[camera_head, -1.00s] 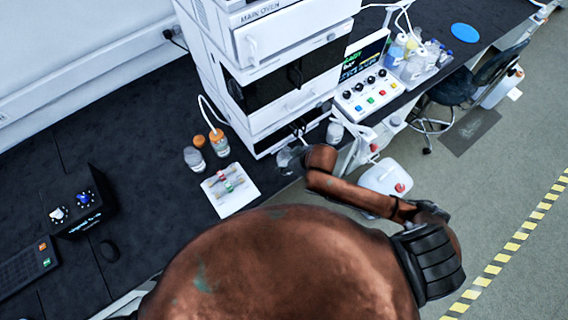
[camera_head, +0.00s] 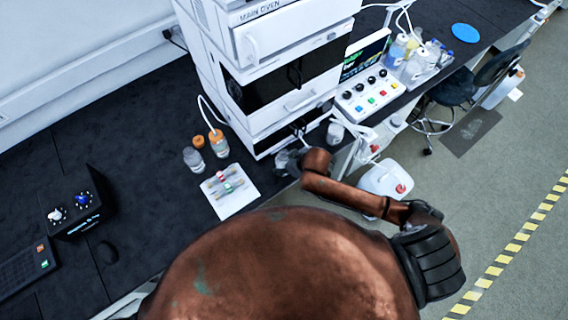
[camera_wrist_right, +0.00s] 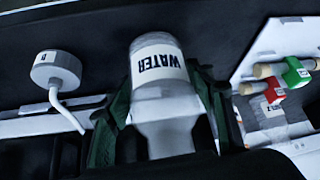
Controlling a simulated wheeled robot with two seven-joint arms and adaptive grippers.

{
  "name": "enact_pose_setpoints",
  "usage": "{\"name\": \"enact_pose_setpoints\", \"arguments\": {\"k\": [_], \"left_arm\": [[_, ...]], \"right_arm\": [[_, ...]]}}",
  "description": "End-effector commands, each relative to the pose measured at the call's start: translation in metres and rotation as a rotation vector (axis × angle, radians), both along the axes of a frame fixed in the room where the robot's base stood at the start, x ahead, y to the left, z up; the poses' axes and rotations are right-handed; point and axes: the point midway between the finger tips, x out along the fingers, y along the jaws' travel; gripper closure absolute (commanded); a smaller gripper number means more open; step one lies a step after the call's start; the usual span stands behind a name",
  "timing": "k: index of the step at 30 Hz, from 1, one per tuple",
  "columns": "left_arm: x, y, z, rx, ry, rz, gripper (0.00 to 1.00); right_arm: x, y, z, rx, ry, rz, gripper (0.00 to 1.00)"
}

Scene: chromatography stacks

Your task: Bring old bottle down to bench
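A clear bottle with a white WATER label (camera_wrist_right: 158,62) sits between the two dark green fingers of my right gripper (camera_wrist_right: 160,80) in the right wrist view. The fingers lie against both its sides, and its neck points toward the camera. In the head view my right gripper (camera_head: 288,160) is at the bench's front edge, beside the foot of the white instrument stack (camera_head: 262,75). The held bottle is only a small greyish shape there. I cannot tell whether its base touches the dark bench (camera_head: 140,150). My left gripper is not in view.
A clear bottle (camera_head: 194,160) and an orange-capped bottle with tubing (camera_head: 219,144) stand left of the stack. A white card (camera_head: 228,203) with red and green fittings lies in front. A white-capped bottle (camera_head: 336,133) stands right of my gripper. A white jerrycan (camera_head: 380,180) is below.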

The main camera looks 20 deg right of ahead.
Motion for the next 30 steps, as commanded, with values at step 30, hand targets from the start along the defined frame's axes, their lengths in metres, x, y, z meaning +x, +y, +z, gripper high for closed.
{"name": "enact_pose_setpoints", "arguments": {"k": [30], "left_arm": [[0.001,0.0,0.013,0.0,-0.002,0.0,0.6]], "right_arm": [[-0.039,-0.024,0.075,0.0,-0.002,0.0,0.33]]}}
